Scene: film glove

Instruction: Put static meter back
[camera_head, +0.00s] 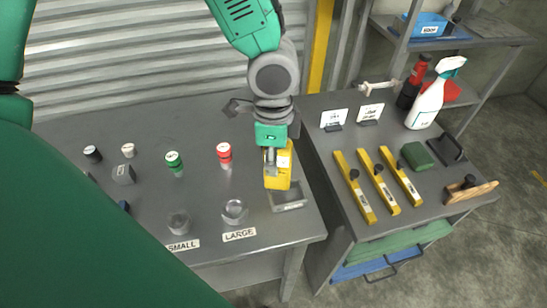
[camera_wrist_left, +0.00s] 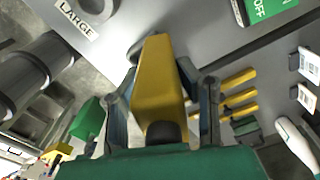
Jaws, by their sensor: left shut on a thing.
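The static meter is a yellow block-like device (camera_head: 278,170), held upright at the right end of the left table. My left gripper (camera_head: 271,160) is shut on it. In the left wrist view the meter (camera_wrist_left: 158,85) fills the space between the two fingers (camera_wrist_left: 162,108). A grey open-topped holder (camera_head: 290,205) sits at the table's front right corner, just below and right of the meter in the head view. I cannot tell whether the meter's lower end touches the holder or hovers over it. My right gripper is not in view.
The right cabinet (camera_head: 345,250) holds yellow tools (camera_head: 378,182), a green block (camera_head: 417,156) and a spray bottle (camera_head: 434,95). A gap separates the tables.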

